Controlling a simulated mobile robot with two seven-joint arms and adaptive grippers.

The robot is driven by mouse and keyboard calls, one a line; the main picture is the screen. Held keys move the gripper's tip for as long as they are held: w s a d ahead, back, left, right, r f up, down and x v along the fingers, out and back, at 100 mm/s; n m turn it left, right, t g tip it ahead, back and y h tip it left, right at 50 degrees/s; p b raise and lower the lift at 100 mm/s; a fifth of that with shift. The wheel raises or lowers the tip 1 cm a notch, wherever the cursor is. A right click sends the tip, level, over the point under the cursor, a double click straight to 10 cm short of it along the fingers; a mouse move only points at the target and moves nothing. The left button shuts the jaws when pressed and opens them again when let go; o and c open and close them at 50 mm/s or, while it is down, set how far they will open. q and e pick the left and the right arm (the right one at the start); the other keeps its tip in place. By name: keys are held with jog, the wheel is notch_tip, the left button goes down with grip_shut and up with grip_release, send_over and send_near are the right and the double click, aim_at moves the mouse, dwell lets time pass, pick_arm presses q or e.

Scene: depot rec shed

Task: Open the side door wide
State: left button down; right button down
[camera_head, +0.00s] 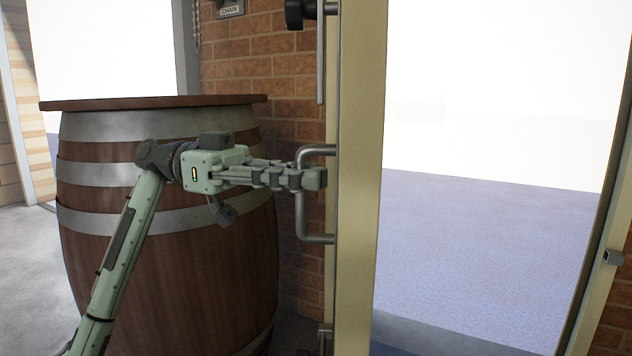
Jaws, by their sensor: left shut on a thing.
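The side door (358,190) shows almost edge-on as a cream-yellow upright edge in the middle of the view. It stands swung away from the bright doorway (490,200) on its right. A grey metal pull handle (301,222) sticks out from the door's left face. My left gripper (312,180) reaches in from the left and is shut on the handle's upright bar. Its fingers hide the middle of that bar. My right gripper is out of view.
A large wooden barrel (160,290) with metal hoops stands left of the door, behind my left arm. A brick wall (270,70) is behind it, with a small sign (230,9) reading CHAIN. A latch plate (614,257) sits on the right jamb. Floor beyond the doorway looks clear.

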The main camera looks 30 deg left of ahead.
pick_arm(q)
jog(key=shift+a, duration=0.25)
jog(key=c, duration=1.6)
grip_release()
jog(key=a, duration=0.8)
jog(key=s+a, duration=0.1)
jog(key=a, duration=0.3)
